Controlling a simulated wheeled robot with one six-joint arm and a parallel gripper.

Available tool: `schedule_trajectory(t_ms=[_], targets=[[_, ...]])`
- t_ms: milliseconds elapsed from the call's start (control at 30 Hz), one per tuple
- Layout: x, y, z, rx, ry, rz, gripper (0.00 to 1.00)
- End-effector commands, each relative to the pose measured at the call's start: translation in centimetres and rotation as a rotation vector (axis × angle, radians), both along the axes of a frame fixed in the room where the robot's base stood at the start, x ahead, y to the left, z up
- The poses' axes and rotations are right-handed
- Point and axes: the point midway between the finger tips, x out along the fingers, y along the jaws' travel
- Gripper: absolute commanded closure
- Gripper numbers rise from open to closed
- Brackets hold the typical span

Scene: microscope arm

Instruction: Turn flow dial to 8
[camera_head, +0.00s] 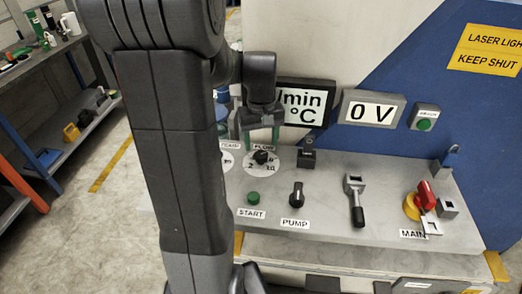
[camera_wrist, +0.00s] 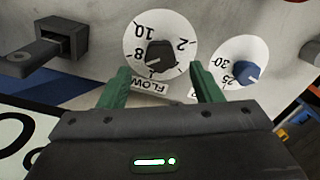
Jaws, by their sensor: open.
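The flow dial (camera_head: 285,153) is a round white plate with a black knob (camera_head: 261,157) on the grey console. In the wrist view the dial (camera_wrist: 178,28) shows the numbers 10, 8 and 2, and its black knob (camera_wrist: 160,57) sits in the middle. A FLOW label (camera_wrist: 150,85) lies at the dial's near edge. The knob's pointer direction is hard to make out. My gripper (camera_head: 260,138) is over the dial, pointing down. In the wrist view its green fingers (camera_wrist: 161,75) are apart, one each side of the knob's near side, with nothing held.
A second dial with a blue knob (camera_wrist: 246,73) is close beside the flow dial. A dark lever switch (camera_head: 307,158), green START button (camera_head: 253,197), PUMP knob (camera_head: 296,195), large lever (camera_head: 355,200) and red MAIN handle (camera_head: 426,194) also stand on the console.

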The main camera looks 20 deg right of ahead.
Motion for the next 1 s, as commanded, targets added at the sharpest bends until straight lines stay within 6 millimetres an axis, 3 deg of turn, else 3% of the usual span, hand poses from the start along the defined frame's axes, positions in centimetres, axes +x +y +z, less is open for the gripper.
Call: schedule_trajectory(t_ms=[233,633,867,1000], targets=[[0.0,0.0,-3.5,0.0,0.001,0.0,0.41],[0.0,0.0,-4.3,0.0,0.0,0.0,0.41],[0.0,0.0,-4.2,0.0,-0.001,0.0,0.85],[0.0,0.0,-4.2,0.0,0.0,-0.014,0.86]])
